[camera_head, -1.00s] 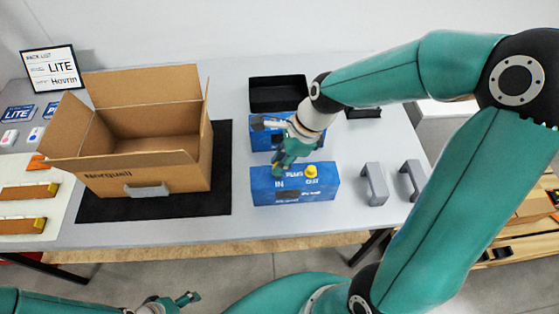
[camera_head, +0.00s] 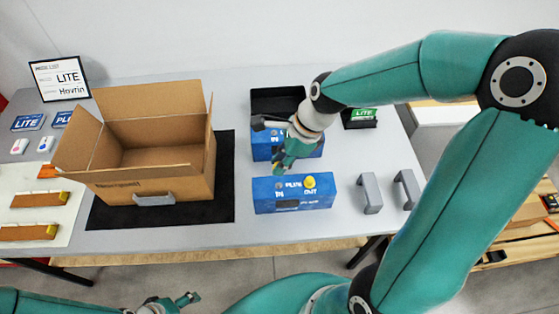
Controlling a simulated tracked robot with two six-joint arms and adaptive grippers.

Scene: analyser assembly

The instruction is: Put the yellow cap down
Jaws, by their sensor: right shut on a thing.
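The blue analyser (camera_head: 292,203) stands on the grey table, its OUT port covered by a yellow cap (camera_head: 310,182). Its IN port (camera_head: 279,186) shows as a bare grey spot. My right gripper (camera_head: 281,166) is shut, pointing down just behind and above the IN side of the analyser. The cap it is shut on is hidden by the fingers. My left gripper (camera_head: 190,299) is low at the bottom edge, away from the table things; whether its fingers are apart is too small to tell.
A second blue box (camera_head: 262,146) and a black tray (camera_head: 277,100) are behind my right gripper. Two grey handles (camera_head: 371,193) stand to the right. An open carton (camera_head: 185,184) sits on a black mat (camera_head: 225,190) at left. Table in front of the analyser is clear.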

